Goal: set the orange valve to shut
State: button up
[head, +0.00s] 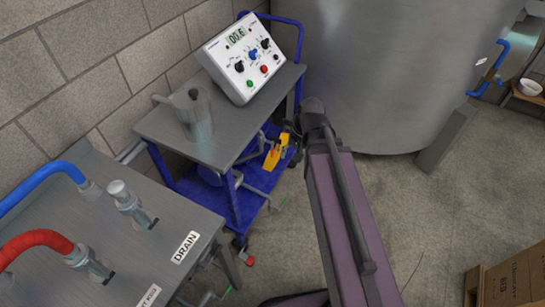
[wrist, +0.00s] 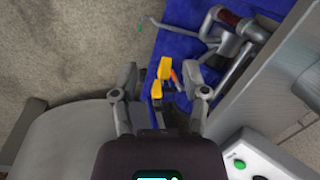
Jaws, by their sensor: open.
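The orange-yellow valve handle (head: 271,159) shows low on the blue cart, beneath its grey top, in the head view. In the wrist view the handle (wrist: 164,69) lies between the two fingers of my gripper (wrist: 160,82), with a small orange-red piece beside it. The fingers are spread wide, one on each side, and I see no contact. How far the handle lies beyond the fingertips is hard to tell. The valve body is mostly hidden, and my arm hides most of the gripper in the head view.
The cart top (head: 238,133) bears a control box (head: 250,57) and a metal jug (head: 194,117). Pipes (wrist: 232,48) run close to the valve. A large steel tank (head: 390,70) stands behind. A steel bench (head: 60,220) is at left. Floor at right is open, with cardboard boxes (head: 515,278).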

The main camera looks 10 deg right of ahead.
jog(key=w+f+m+t+y+b, duration=0.1)
jog(key=w+f+m+y+b, duration=0.35)
jog(key=f+b, duration=0.5)
jog(key=m+t+y+b, duration=0.75)
jog(key=m+b, duration=0.75)
jog(key=b, duration=1.6)
send_near(272, 150)
jog(key=d+f+g+y, duration=0.1)
jog(key=d+f+y, duration=0.1)
jog(key=d, duration=0.2)
jog(key=shift+w+d+r, duration=0.1)
jog(key=shift+d, duration=0.05)
jog(key=shift+x, duration=6.9)
grip_shut()
